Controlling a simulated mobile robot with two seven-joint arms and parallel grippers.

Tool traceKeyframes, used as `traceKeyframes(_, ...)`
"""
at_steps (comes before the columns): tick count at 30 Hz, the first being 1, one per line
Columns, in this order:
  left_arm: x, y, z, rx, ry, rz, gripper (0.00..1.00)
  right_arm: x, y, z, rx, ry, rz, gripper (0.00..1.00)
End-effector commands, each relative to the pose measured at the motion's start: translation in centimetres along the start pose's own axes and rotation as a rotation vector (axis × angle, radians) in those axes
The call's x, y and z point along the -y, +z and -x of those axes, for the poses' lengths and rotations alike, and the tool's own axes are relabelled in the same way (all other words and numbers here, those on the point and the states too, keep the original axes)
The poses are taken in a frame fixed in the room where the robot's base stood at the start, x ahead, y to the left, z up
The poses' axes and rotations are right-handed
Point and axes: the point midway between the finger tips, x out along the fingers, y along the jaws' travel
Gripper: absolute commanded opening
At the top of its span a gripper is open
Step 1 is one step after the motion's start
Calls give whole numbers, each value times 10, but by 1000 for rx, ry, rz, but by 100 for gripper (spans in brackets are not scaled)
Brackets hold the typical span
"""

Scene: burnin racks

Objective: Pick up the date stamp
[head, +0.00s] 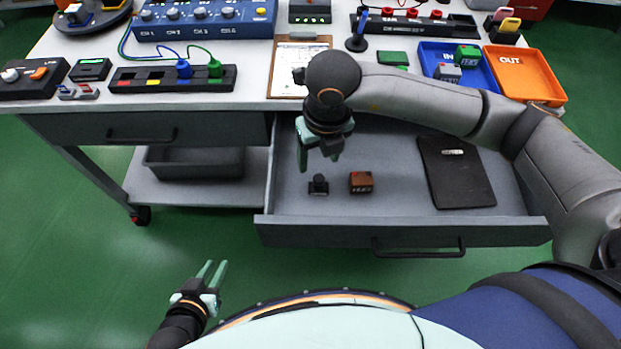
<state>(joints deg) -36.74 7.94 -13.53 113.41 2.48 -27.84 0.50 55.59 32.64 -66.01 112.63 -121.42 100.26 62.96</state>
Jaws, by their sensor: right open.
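A small black object with a round knob on a flat base, which looks like the date stamp (318,185), stands upright in the open drawer (330,232), left of a small brown box (361,182). My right gripper (319,157) reaches over the table's front edge and points down into the drawer. Its jaws are open and empty, just above and behind the stamp, apart from it in the picture. The exact height gap cannot be told. My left gripper (213,269) is open and empty over the floor at the lower left, outside the drawer.
A dark mat or folder (458,180) with a small light item lies at the drawer's right. The table holds a clipboard (289,75), a blue IN tray (427,48) and an orange OUT tray (550,80). A grey bin (195,164) sits on the lower shelf.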

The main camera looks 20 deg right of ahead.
Motion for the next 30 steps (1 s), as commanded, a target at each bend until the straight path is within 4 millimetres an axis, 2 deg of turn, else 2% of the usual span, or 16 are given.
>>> traceKeyframes(10,-1,5,-2,8,3,0,27,3,1,-57,0,-11,-3,66)
traceKeyframes(17,-1,6,-3,12,3,0,27,4,2,-74,2,-9,-3,66)
traceKeyframes(25,-1,6,-4,10,3,0,27,11,6,-113,1,-8,-3,66)
traceKeyframes(30,-1,6,-4,11,4,0,27,11,6,-123,3,-8,-1,66)
